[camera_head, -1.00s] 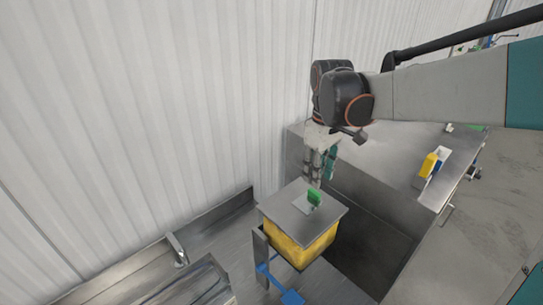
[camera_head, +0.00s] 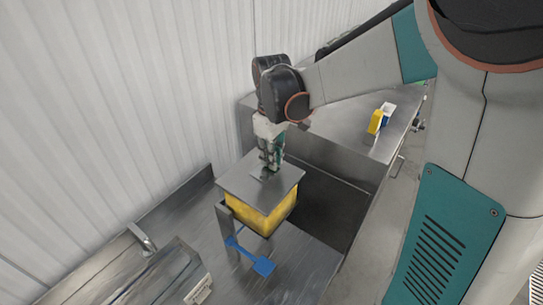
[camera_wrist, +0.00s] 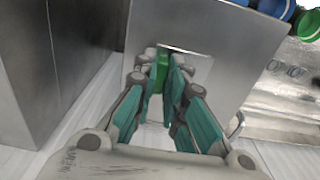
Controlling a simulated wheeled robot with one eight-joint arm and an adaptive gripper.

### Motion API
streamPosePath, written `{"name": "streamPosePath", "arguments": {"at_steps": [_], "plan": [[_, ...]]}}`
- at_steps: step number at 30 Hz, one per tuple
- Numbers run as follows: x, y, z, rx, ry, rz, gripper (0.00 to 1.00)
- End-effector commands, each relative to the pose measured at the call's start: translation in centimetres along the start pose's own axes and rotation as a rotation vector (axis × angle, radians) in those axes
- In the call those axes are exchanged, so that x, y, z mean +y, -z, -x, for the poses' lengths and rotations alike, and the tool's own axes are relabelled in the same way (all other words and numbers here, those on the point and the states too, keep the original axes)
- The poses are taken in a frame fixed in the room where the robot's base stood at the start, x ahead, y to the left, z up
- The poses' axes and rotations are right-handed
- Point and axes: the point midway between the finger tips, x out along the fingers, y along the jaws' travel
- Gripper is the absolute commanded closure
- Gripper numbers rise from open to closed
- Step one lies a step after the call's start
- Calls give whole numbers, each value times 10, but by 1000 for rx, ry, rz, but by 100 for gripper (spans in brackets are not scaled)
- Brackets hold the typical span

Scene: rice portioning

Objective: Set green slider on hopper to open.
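The hopper is a yellow box (camera_head: 262,214) under a square grey metal top plate (camera_head: 236,184). My gripper (camera_head: 269,168) points down onto this plate. In the wrist view the green slider (camera_wrist: 160,72) stands in a light slot area of the plate, between the tips of my teal-padded fingers (camera_wrist: 166,76). The fingers are close to it on both sides; whether they press on it I cannot tell. In the head view the slider is hidden behind my gripper.
A blue scoop-like piece (camera_head: 262,265) sits below the hopper. A yellow item (camera_head: 375,121) and a white-and-blue item (camera_head: 387,112) stand on the metal counter at the back right. A faucet (camera_head: 141,237) is at the left. A corrugated wall (camera_head: 110,90) rises close behind my gripper.

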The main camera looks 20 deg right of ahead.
Motion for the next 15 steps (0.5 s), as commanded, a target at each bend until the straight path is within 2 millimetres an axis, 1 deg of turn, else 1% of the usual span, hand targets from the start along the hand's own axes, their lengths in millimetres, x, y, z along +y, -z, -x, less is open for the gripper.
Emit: {"name": "streamPosePath", "arguments": {"at_steps": [5,8,12,15], "plan": [[-2,0,0,0,0,1,100],[-12,0,0,0,0,4,100],[-36,0,0,0,0,5,100],[-45,0,0,0,0,2,100]]}}
